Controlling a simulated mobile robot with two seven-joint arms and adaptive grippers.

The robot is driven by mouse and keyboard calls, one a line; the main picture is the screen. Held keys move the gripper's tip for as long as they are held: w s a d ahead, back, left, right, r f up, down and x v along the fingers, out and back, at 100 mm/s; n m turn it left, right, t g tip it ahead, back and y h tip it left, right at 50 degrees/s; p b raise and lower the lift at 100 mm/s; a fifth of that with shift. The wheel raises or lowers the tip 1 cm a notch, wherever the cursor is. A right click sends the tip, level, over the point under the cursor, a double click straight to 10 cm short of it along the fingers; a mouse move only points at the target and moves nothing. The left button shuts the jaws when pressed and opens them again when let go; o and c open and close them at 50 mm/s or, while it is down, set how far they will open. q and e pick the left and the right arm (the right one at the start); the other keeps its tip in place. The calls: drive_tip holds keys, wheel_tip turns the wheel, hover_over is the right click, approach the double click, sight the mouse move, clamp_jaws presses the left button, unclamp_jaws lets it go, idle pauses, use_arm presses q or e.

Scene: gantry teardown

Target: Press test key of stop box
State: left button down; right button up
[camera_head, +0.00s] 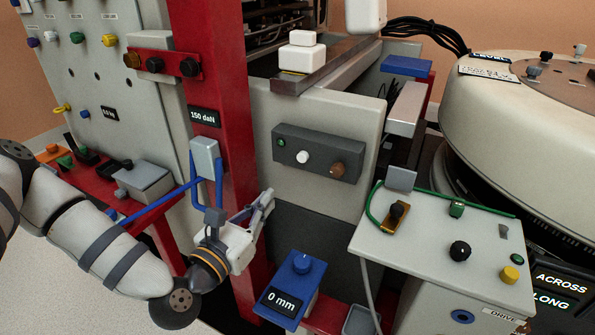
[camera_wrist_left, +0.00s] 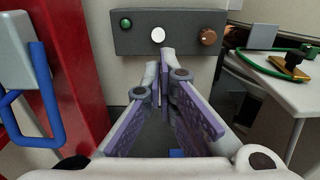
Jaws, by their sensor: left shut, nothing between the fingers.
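The stop box appears to be the dark grey box (camera_head: 318,154) on the front of the beige housing. It carries a small green lamp or button (camera_head: 280,142), a white round key (camera_head: 302,157) and a brown knob (camera_head: 337,169). The wrist view shows the same box (camera_wrist_left: 182,41) ahead, with the white key (camera_wrist_left: 158,35) above the fingertips and the brown knob (camera_wrist_left: 208,37) to the right. My left gripper (camera_head: 266,198) is shut and empty, below and left of the box in the head view. Its fingertips (camera_wrist_left: 173,63) look apart from the box. My right gripper does not show.
A red post (camera_head: 217,90) with a blue-handled grey block (camera_head: 205,160) stands just left of my gripper. A blue block marked 0 mm (camera_head: 291,285) sits below. A beige control console (camera_head: 430,250) stands to the right, with a green cable along its edge.

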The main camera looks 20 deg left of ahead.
sight(303, 159)
use_arm(q)
drive_tip(key=w, duration=1.4)
drive_tip(key=shift+d, duration=0.25)
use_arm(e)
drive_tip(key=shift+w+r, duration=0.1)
use_arm(q)
drive_tip(key=shift+f, duration=0.1)
drive_tip(key=shift+w+f+b, duration=0.3)
drive_tip(key=shift+w+b, duration=0.35)
drive_tip(key=shift+w, duration=0.05)
drive_tip(key=shift+r, duration=0.35)
drive_tip(key=shift+w+r, duration=0.1)
drive_tip(key=shift+w, duration=0.1)
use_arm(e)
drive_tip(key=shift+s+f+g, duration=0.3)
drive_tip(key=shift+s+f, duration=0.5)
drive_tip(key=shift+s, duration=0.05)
use_arm(q)
drive_tip(key=shift+s+d, duration=0.1)
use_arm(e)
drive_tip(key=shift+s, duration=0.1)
